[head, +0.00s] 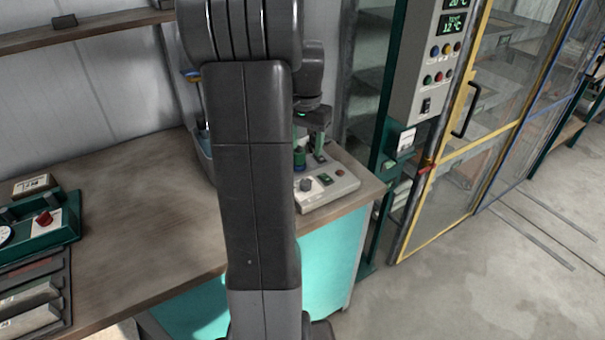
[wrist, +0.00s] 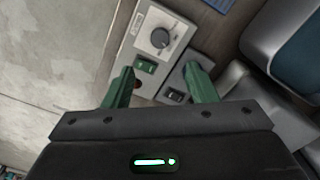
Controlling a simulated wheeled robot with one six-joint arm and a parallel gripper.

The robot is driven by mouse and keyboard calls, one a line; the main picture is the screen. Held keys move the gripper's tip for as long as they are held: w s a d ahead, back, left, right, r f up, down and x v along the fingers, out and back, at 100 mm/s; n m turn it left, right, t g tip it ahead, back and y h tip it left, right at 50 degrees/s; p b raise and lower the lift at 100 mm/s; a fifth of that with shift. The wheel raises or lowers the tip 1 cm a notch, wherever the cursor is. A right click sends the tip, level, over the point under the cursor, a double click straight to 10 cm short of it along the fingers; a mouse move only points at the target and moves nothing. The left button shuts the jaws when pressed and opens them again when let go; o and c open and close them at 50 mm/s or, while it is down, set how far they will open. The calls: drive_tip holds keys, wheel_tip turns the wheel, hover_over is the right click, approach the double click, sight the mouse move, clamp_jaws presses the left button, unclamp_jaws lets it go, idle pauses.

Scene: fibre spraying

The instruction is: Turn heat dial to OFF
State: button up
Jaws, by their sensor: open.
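A pale control box (head: 340,188) stands on the right end of the wooden bench. It carries a dark round dial (head: 306,185), which I take for the heat dial, and a green rocker switch (head: 327,180). In the wrist view the dial (wrist: 160,38) sits on a white plate above the green switch (wrist: 147,65). Its markings are too small to read. My gripper (wrist: 160,72) is open and empty, its green fingers pointing down at the box. The dial lies just beyond the fingertips, not between them. My gripper (head: 309,153) is partly hidden by my arm in the head view.
A green device with a red knob (head: 44,217) sits at the bench's left. A grey panel with displays and buttons (head: 432,60) and a yellow-framed door (head: 437,190) stand right. The bench middle (head: 150,215) is clear. A blue-grey container (wrist: 290,45) stands beside the box.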

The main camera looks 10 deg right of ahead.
sight(306, 182)
wheel_tip(306, 182, down, 12)
drive_tip(key=shift+p, duration=0.35)
drive_tip(key=c, duration=1)
